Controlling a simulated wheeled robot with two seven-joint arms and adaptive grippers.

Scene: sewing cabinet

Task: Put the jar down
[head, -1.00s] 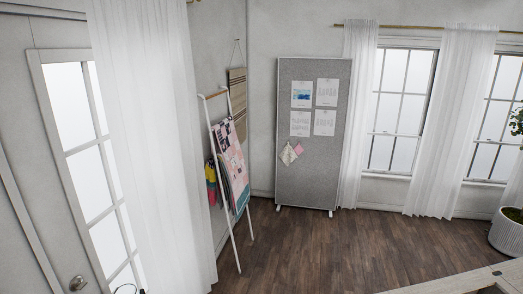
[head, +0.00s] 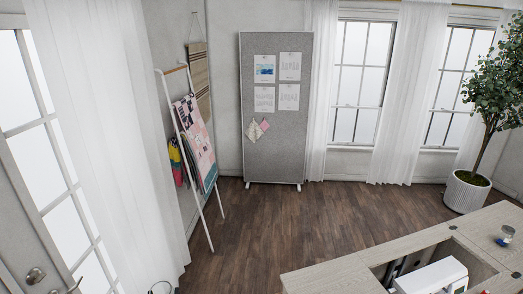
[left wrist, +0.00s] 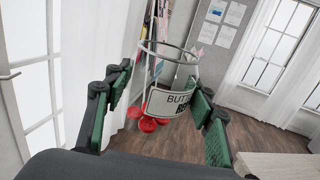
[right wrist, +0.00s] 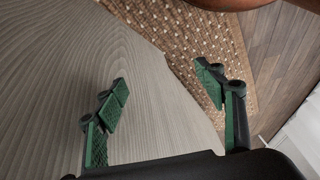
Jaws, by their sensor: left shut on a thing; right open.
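The jar (left wrist: 172,102) is clear glass with a round rim, a white label reading "BUTT…" and red buttons near its bottom. It stands between the fingers of my left gripper (left wrist: 160,92), which is shut on it. In the head view only the jar's rim (head: 160,287) shows at the bottom edge, out over the floor and left of the table (head: 330,275). My right gripper (right wrist: 162,78) is open and empty above a pale wood surface (right wrist: 150,125); it is outside the head view.
The table has a recess with a white machine (head: 432,277) in it. A small jar (head: 507,234) stands at the table's right. A blanket ladder (head: 188,150), a grey pinboard (head: 275,150) and a potted tree (head: 467,191) stand behind. The floor (head: 270,215) between is clear.

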